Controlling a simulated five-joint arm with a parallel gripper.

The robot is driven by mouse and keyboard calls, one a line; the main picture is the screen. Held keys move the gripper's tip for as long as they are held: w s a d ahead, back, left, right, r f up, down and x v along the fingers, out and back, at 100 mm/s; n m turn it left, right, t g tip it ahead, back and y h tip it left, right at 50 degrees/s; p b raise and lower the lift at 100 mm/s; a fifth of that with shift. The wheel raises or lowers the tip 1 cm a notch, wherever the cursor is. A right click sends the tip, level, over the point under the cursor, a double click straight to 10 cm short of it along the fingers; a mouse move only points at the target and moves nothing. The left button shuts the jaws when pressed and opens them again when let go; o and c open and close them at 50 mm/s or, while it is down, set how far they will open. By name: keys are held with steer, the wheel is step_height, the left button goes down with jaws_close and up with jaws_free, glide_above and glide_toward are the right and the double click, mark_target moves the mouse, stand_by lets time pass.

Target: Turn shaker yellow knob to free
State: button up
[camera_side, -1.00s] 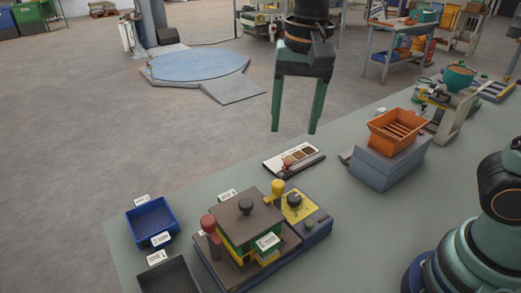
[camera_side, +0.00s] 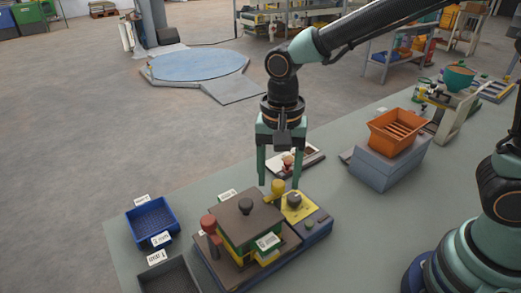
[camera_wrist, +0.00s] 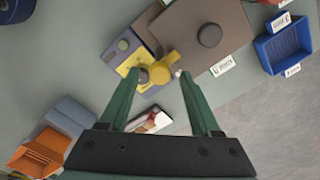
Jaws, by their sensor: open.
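The shaker (camera_side: 300,238) is a low machine with a brown-topped, green and yellow box on a dark base. Its yellow knob (camera_side: 278,187) stands upright at the box's back right corner. In the wrist view the yellow knob (camera_wrist: 161,72) shows a round head with a short bar. My gripper (camera_side: 279,185) points down, open and empty. In the side view its fingertips lie on either side of the yellow knob. In the wrist view, my gripper (camera_wrist: 157,73) also frames it between the fingertips. I cannot tell how far the tips reach down beside it.
A dark grey knob (camera_side: 294,199) on a yellow plate stands close to the right fingertip. A red knob (camera_side: 208,224) is at the shaker's left. A blue tray (camera_side: 153,220) and a dark tray (camera_side: 170,277) lie left. An orange bin (camera_side: 397,131) stands on a grey block at right.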

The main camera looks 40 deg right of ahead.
steer(key=shift+f, duration=0.5)
jaws_close()
